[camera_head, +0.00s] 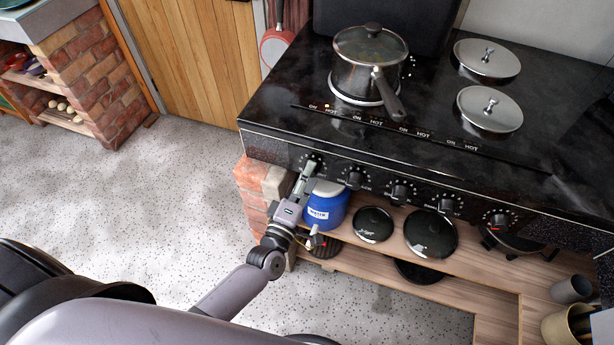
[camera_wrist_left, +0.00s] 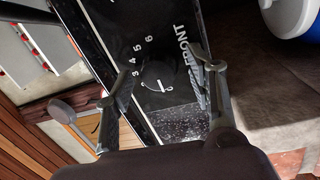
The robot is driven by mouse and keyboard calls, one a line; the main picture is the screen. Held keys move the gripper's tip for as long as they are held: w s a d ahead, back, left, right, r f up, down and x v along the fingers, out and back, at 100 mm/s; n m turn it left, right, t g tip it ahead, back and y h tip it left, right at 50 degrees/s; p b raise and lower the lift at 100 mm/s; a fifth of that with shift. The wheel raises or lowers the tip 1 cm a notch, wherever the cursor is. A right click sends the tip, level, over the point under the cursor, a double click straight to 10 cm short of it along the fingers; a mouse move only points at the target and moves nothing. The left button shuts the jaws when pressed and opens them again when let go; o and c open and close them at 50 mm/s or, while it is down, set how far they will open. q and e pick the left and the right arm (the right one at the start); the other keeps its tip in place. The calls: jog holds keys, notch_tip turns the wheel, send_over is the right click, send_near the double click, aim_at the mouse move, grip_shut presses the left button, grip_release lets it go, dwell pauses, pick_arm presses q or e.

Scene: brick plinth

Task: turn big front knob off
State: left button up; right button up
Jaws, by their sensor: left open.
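The knob marked FRONT (camera_wrist_left: 157,73) is dark and round, with a white mark near its rim and a dial of white numbers around it. In the head view it is the leftmost knob (camera_head: 311,161) on the black stove front, partly covered by my gripper. My left gripper (camera_head: 308,171) is at this knob. In the left wrist view, my left gripper's (camera_wrist_left: 168,72) fingers are open, one on each side of the knob. I cannot tell whether they touch it. My right gripper is not in view.
Several other knobs line the stove front (camera_head: 262,147) to the right. A lidded pot (camera_head: 360,72) stands on the stovetop, its handle towards me. An orange light (camera_head: 326,105) glows beside the pot. A blue canister (camera_head: 326,211) stands on the shelf just below my gripper.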

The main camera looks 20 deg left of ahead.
pick_arm(q)
jog(key=s+a+f, duration=0.1)
jog(key=s, duration=1.1)
jog(key=shift+w+f, duration=0.1)
jog(key=shift+f, duration=0.1)
